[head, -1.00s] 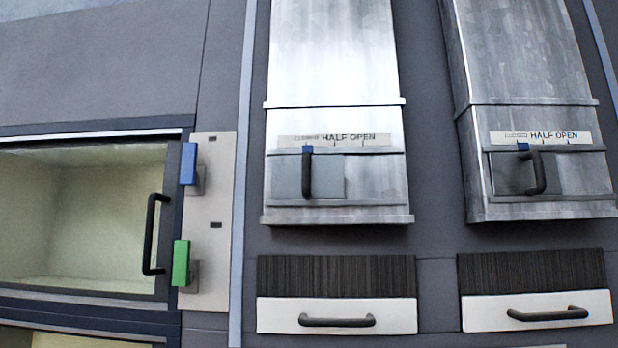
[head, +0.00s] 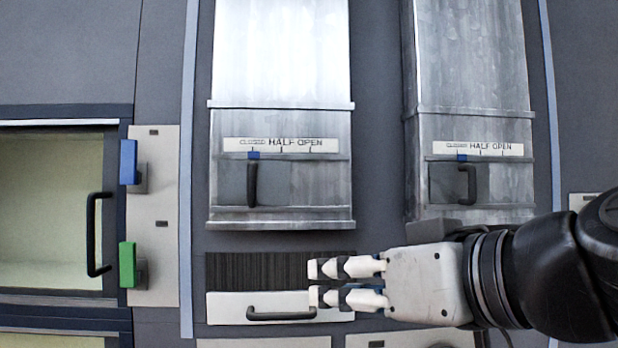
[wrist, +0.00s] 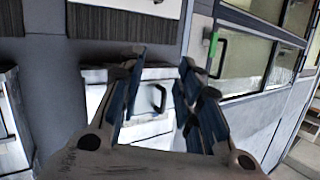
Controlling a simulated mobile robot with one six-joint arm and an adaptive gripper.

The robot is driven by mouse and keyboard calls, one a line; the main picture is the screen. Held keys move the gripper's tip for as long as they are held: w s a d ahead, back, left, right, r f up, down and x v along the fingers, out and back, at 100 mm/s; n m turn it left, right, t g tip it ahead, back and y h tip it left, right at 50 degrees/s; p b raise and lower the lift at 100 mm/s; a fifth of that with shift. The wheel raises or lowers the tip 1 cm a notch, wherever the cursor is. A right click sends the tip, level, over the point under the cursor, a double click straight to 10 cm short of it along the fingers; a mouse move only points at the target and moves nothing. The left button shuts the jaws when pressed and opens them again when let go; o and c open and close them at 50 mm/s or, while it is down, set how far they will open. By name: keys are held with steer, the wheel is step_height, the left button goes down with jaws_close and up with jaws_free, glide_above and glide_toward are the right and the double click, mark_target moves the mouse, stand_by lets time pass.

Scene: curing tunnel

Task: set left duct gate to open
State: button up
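The left duct gate (head: 276,184) is a grey sliding plate low on the left metal duct, with a black upright handle (head: 252,186). Its blue marker (head: 254,155) stands under CLOSED on the CLOSED / HALF / OPEN label (head: 281,145). My gripper (head: 318,284) is below and to the right of this handle, in front of the drawer under the duct, pointing left in the head view. It is open and empty, its fingers apart in the wrist view (wrist: 158,80). It is apart from the handle.
A similar right duct gate (head: 462,183) also has its marker at CLOSED. A white-fronted drawer (head: 225,308) with a black handle sits below the left duct. At left are a lit chamber (head: 50,215) and a panel with blue (head: 128,162) and green (head: 127,265) blocks.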

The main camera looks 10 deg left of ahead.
step_height(320, 180, up, 12)
steer(key=a+n+t+y+p, duration=0.1)
steer(key=n+y+p, duration=0.1)
steer(key=y, duration=0.1)
steer(key=p, duration=0.4)
glide_toward(254, 172)
steer(key=x, duration=0.9)
steer(key=shift+w, duration=0.1)
jaws_close()
